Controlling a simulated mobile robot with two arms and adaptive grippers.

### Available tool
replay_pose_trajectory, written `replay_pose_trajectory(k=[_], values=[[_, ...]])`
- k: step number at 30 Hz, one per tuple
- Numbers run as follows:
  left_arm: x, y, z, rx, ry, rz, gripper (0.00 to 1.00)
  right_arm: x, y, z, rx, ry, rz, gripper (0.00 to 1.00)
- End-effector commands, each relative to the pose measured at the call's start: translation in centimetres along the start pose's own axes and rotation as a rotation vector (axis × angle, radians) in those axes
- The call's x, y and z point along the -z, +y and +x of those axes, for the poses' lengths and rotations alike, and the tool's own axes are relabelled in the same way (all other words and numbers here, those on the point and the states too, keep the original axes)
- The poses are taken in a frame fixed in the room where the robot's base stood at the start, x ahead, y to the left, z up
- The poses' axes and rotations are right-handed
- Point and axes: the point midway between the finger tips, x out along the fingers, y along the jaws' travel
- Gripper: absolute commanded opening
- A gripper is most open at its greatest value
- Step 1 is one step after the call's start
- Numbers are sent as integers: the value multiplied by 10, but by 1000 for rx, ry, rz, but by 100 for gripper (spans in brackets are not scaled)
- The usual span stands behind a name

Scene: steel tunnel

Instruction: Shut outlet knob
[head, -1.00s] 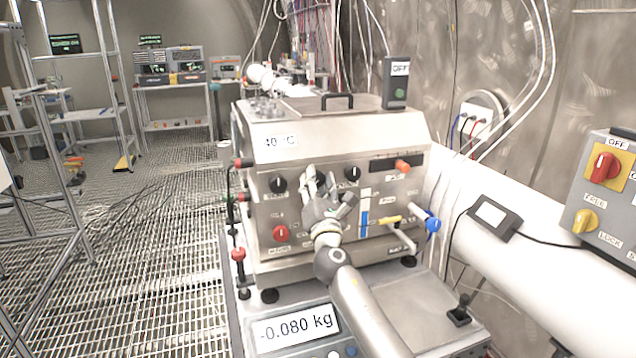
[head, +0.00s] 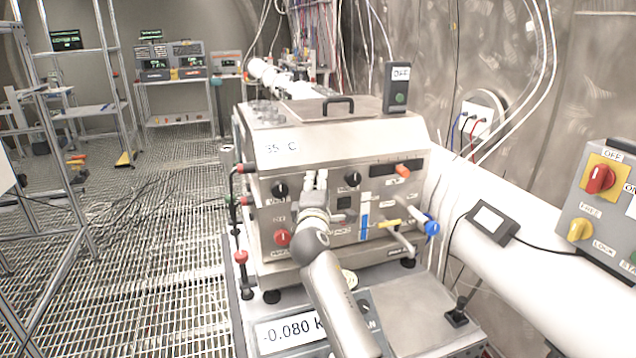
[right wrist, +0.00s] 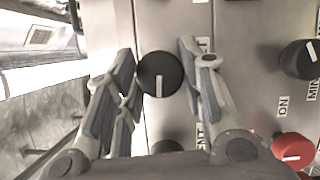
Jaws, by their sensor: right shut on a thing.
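My right gripper (head: 315,178) reaches the front panel of the steel machine (head: 340,215). In the right wrist view, its two fingers (right wrist: 158,62) stand on either side of a round black knob (right wrist: 158,82) with a white mark, and they are shut on it. In the head view this knob is hidden behind the fingers. Other black knobs show at the panel's left (head: 280,189) and right (head: 353,178). A red knob (head: 282,238) sits lower left. The label of the held knob cannot be read. My left gripper is out of view.
A yellow-handled valve (head: 390,223) and a blue fitting (head: 432,227) stick out at the panel's right. A scale display (head: 292,333) is below. A control box with a red switch (head: 600,179) stands far right. Open grating floor (head: 170,230) lies left.

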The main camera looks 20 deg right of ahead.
Motion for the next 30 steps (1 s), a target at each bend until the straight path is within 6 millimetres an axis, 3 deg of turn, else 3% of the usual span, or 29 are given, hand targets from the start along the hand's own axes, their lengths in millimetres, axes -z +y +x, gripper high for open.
replay_pose_trajectory(k=[30], values=[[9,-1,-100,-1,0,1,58,-3,8,1,375,-2,893,13]])
